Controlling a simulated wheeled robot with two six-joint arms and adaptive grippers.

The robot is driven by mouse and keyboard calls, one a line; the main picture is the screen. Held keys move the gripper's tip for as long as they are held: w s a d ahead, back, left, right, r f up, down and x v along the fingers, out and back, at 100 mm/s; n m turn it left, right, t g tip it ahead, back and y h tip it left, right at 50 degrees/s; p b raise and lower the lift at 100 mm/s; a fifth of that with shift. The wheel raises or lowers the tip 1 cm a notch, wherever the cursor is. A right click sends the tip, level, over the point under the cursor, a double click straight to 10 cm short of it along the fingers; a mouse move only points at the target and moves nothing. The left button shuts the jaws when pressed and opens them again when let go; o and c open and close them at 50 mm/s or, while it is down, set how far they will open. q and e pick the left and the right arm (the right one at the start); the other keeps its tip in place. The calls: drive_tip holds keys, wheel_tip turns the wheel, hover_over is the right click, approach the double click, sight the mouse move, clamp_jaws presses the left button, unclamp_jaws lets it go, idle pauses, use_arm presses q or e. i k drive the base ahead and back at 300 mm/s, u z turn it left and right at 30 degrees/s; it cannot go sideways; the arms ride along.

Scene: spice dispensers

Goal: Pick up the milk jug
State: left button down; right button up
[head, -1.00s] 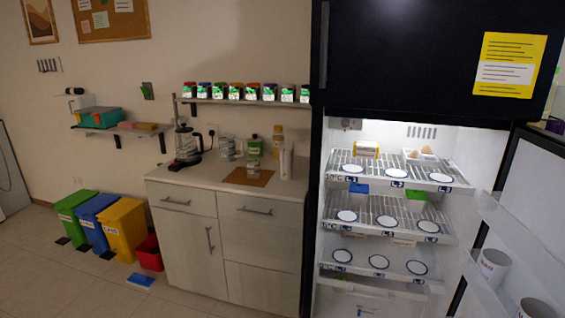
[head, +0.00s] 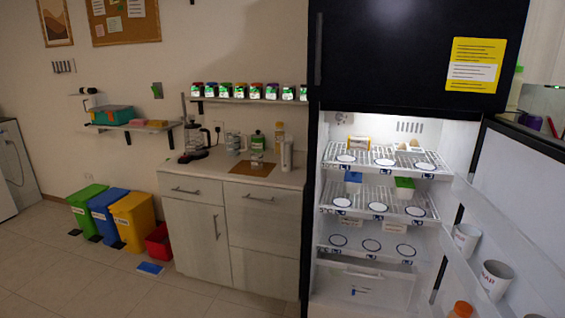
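I cannot clearly make out a milk jug. In the open fridge door (head: 520,188), an orange cap (head: 462,309) shows at the bottom edge of the head view; what it belongs to is mostly cut off. Two white cup-like containers, one (head: 466,238) further back and one (head: 496,279) nearer, sit in the door rack. A tall white container (head: 287,153) stands on the counter at its right end; I cannot tell what it is. Neither of my grippers is in view.
The fridge shelves (head: 372,197) hold round white markers, a blue box (head: 353,181) and a green box (head: 404,187). The counter (head: 200,178) bears a coffee maker (head: 195,143). Coloured bins (head: 133,222) stand at the left.

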sight(286, 140)
drive_tip(key=u, duration=0.6)
drive_tip(key=i, duration=0.35)
drive_tip(key=u, duration=0.6)
drive_tip(key=i, duration=1.35)
drive_tip(key=z, duration=0.55)
drive_tip(key=i, duration=0.9)
drive_tip(key=z, duration=0.75)
